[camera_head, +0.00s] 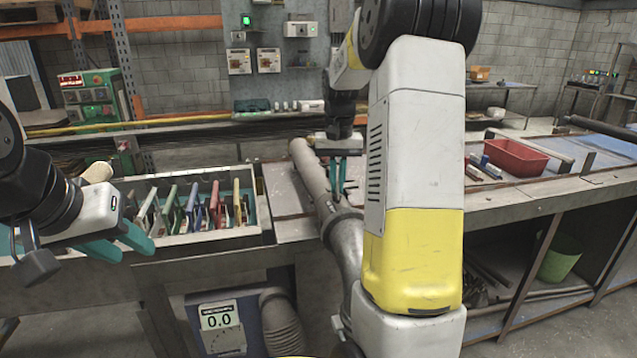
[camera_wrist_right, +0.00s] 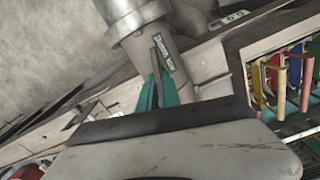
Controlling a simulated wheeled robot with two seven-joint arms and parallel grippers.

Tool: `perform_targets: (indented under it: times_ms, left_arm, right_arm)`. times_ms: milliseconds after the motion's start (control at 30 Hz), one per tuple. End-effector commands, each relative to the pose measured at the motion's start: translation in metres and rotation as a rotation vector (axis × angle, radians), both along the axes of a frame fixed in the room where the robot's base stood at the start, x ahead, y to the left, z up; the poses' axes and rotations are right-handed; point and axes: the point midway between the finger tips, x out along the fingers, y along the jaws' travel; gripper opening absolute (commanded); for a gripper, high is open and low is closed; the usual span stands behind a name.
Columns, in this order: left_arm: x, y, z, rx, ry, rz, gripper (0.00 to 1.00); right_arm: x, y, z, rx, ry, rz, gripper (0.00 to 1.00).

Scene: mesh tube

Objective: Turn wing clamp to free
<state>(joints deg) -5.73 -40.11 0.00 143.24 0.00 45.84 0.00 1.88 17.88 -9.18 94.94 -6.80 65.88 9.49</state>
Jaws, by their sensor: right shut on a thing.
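A beige-grey tube (camera_head: 312,170) runs from the bench back toward me and meets a grey metal duct (camera_head: 348,240) at a collar. My right gripper (camera_head: 338,188) is over this joint with its teal fingers pointing down. In the right wrist view, the gripper's teal fingers (camera_wrist_right: 160,94) are close together at a thin dark wing (camera_wrist_right: 157,66) of the clamp, beside a dark label with white letters on the tube. The clamp's band is hard to make out. My left gripper (camera_head: 122,244) is open and empty at the left, in front of a rack.
A metal rack (camera_head: 215,240) of upright coloured frames stands on the bench left of the tube. A red bin (camera_head: 515,157) sits on the right bench. A box with a 0.0 display (camera_head: 218,316) and a ribbed hose is below. My right arm hides the middle.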

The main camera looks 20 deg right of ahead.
Motion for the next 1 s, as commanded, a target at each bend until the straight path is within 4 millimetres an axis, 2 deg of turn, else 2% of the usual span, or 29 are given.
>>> perform_targets:
  times_ms: [1000]
  left_arm:
    - [0.0,0.0,0.0,0.0,0.0,0.0,0.36]
  right_arm:
    - [0.0006,0.0001,0.0014,-0.001,-0.003,-0.959,0.0]
